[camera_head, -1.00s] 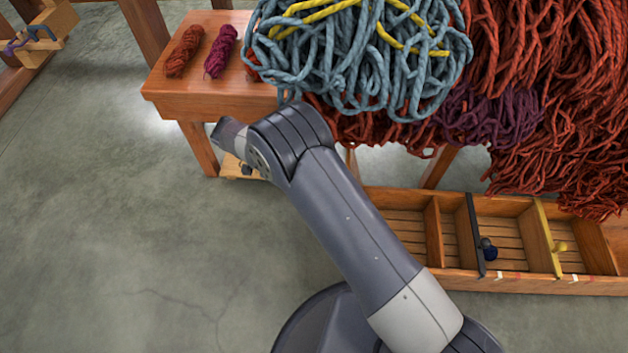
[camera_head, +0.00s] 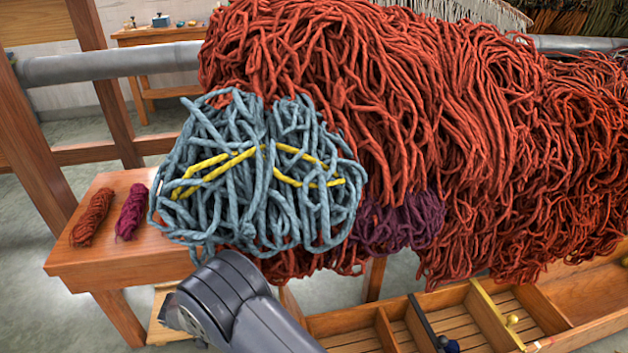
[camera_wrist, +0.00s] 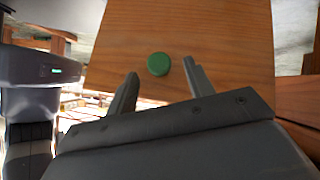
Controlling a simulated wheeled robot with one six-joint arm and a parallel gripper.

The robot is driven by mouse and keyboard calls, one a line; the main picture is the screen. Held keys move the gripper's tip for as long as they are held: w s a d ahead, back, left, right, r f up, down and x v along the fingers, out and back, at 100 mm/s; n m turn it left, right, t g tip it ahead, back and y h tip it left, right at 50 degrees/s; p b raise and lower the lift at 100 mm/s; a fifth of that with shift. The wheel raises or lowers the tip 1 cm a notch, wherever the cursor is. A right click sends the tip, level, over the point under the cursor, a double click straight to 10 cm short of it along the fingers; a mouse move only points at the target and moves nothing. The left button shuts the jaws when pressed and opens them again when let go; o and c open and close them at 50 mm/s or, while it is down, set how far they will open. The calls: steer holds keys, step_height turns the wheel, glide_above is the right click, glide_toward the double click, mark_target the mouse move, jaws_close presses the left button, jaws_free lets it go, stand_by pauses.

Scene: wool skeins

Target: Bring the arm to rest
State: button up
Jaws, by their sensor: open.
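My gripper (camera_wrist: 160,71) shows in the wrist view with its two fingers apart and nothing held between them. A small round green piece (camera_wrist: 158,64) shows between and beyond the fingertips, against a wooden surface (camera_wrist: 225,45). I cannot tell how far the fingers are from it. In the head view my grey arm rises from the bottom edge, bent in front of the hanging wool. My gripper itself does not show there.
A blue-grey skein with yellow strands (camera_head: 265,215) hangs close above my arm, before thick red wool (camera_head: 410,90). A wooden table (camera_head: 150,255) at left bears a red skein (camera_head: 92,217) and a magenta skein (camera_head: 131,211). A divided wooden tray (camera_head: 350,342) stands low at right.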

steer(key=x, duration=0.3)
steer(key=shift+d, duration=0.35)
